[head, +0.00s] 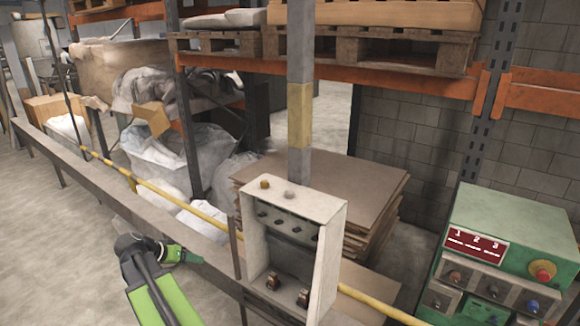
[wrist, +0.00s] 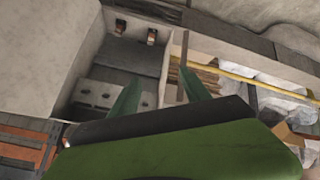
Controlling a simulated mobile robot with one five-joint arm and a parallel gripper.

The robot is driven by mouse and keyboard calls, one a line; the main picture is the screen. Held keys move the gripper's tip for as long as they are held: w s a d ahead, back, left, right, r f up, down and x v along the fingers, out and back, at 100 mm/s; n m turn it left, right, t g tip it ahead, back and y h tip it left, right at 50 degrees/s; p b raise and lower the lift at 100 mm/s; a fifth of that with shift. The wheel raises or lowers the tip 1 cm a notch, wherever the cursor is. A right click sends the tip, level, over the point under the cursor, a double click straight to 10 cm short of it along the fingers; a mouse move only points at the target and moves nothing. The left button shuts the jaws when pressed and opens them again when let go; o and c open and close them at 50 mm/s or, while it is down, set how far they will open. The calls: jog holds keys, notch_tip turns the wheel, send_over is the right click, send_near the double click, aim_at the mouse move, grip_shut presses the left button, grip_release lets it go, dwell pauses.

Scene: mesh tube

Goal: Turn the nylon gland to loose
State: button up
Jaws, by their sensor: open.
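An open grey junction box (head: 328,240) stands at the rail in the head view. Two small fittings sit on its top, one orange-brown (head: 264,184) and one pale pinkish (head: 289,194). Two brownish fittings, left (head: 272,281) and right (head: 303,298), are low inside it. Two similar fittings show in the wrist view, one (wrist: 119,27) left of the other (wrist: 152,36). I cannot tell which fitting is the nylon gland. My gripper (head: 192,258) is left of the box, apart from it. In the wrist view its green fingers (wrist: 160,78) are spread and empty.
A grey rail and a yellow pipe (head: 165,193) run past the box. A grey post with a yellow band (head: 299,115) rises behind it. Stacked brown sheets (head: 350,185) lie behind. A green control cabinet (head: 510,230) stands right. Floor at the left is free.

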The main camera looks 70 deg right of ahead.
jog(key=s+d+r+m+g+h+p, duration=0.1)
jog(key=s+d+r+m+p, duration=0.15)
jog(key=s+d+r, duration=0.35)
jog(key=s+d+r+m+g+h+p, duration=0.1)
jog(key=s+d+r+m+g+p, duration=0.15)
jog(key=d+r, duration=0.55)
jog(key=m+h, duration=0.2)
jog(key=m, duration=0.1)
send_near(288, 191)
jog(key=shift+g, duration=0.35)
jog(key=b+x, duration=0.1)
jog(key=x, duration=0.2)
jog(key=b+x, duration=0.2)
jog(key=x, duration=0.1)
jog(key=b+x, duration=0.2)
jog(key=x, duration=0.2)
jog(key=shift+w+f, duration=0.15)
jog(key=shift+w, duration=0.1)
jog(key=shift+s+d+f+b, duration=0.1)
jog(key=shift+s+d+b, duration=0.15)
jog(key=shift+d, duration=0.2)
